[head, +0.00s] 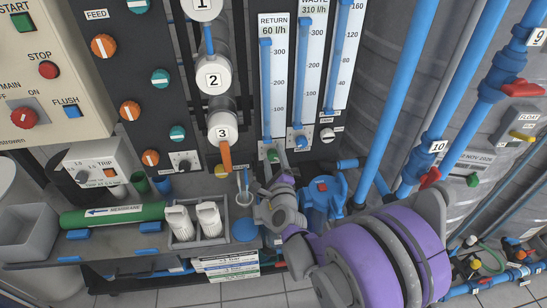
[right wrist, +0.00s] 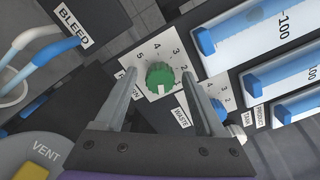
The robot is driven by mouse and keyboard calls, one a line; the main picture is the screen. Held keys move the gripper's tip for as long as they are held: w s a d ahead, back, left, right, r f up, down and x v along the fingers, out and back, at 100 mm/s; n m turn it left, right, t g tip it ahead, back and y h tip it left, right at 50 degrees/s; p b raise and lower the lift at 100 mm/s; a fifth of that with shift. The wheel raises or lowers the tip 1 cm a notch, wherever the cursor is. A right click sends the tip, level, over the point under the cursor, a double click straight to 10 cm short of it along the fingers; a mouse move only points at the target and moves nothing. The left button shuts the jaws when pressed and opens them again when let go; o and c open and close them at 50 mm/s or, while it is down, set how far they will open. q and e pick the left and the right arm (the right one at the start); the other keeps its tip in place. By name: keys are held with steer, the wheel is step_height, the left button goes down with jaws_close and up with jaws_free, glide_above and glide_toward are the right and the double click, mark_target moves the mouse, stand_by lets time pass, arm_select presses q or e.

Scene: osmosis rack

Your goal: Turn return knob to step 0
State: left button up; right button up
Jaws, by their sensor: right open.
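The return knob is a green round knob (right wrist: 160,77) on a white plate with a numbered dial. A white mark shows on its lower part in the right wrist view; I cannot read its exact step. In the head view the knob (head: 272,155) sits below the return flow tube (head: 271,90). My right gripper (right wrist: 160,82) is open, with one finger to each side of the knob and a visible gap on both sides; its depth relative to the knob is unclear. In the head view, my right gripper (head: 275,180) is just below the knob. My left gripper is not in view.
A second dial plate (right wrist: 220,93), near the waste label (right wrist: 182,117), lies close to the right finger. Bleed tubes (right wrist: 40,60) are at the left. A blue pump-like housing (head: 324,195) and a grey tray with white bottles (head: 195,221) stand near my right arm.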

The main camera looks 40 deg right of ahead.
steer(key=v, duration=1)
steer(key=shift+s, duration=0.25)
steer(key=shift+a+r, duration=0.1)
steer(key=shift+a, duration=0.05)
steer(key=a+n+g+y+p, duration=0.35)
steer(key=a+n+y, duration=0.55)
steer(key=a+n, duration=0.75)
steer(key=s+f+n+g+p, duration=0.1)
steer(key=s+n+g+p, duration=0.1)
steer(key=s+n+g, duration=0.5)
steer(key=s+n, duration=0.5)
steer(key=n, duration=0.2)
steer(key=shift+s+d+f+p, duration=0.25)
steer(key=shift+s+f+p, duration=0.05)
steer(key=shift+f+p, duration=0.05)
steer(key=shift+n, duration=0.25)
stand_by(0.5)
